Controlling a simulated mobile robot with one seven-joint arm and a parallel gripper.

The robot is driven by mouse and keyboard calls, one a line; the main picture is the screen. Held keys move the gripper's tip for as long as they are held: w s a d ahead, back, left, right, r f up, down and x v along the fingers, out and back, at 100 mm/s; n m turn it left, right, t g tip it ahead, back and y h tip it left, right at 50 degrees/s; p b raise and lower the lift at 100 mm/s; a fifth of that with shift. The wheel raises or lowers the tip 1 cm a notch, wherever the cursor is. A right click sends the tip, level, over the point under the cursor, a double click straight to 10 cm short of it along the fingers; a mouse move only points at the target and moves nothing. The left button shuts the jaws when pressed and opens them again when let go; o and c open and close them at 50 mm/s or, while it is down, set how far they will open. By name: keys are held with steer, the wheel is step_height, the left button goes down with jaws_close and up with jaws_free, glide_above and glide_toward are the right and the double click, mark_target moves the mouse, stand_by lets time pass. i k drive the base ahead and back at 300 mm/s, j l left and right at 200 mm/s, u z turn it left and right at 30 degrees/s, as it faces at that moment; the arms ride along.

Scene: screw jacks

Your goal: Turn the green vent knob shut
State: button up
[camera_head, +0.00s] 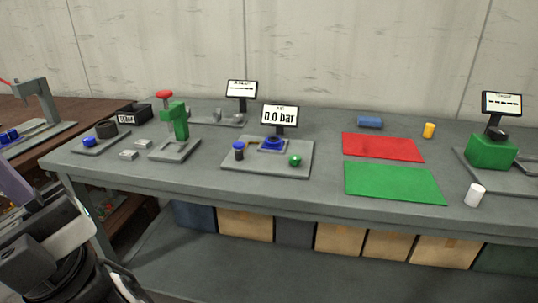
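The green vent knob (295,160) is a small round knob on the right side of a grey base plate (268,169) near the middle of the bench. A blue round part (272,144) sits behind it on the same plate, and a dark post with a blue top (239,151) stands at the plate's left. A display (280,116) behind the plate reads 0.0 bar. Part of my arm shows at the lower left, well away from the knob. My gripper's fingertips cannot be made out. Whether the knob is open or shut cannot be read.
A green press with a red top (175,120) stands left of the plate. Red (382,147) and green (394,182) mats lie flat to its right. A white cylinder (475,195) stands near the front edge. A green block device (491,152) is at far right.

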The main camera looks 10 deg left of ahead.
mark_target(295, 160)
steer(key=i+j+u, duration=0.1)
steer(key=u, duration=0.25)
steer(key=i+u, duration=0.55)
steer(key=u, duration=0.15)
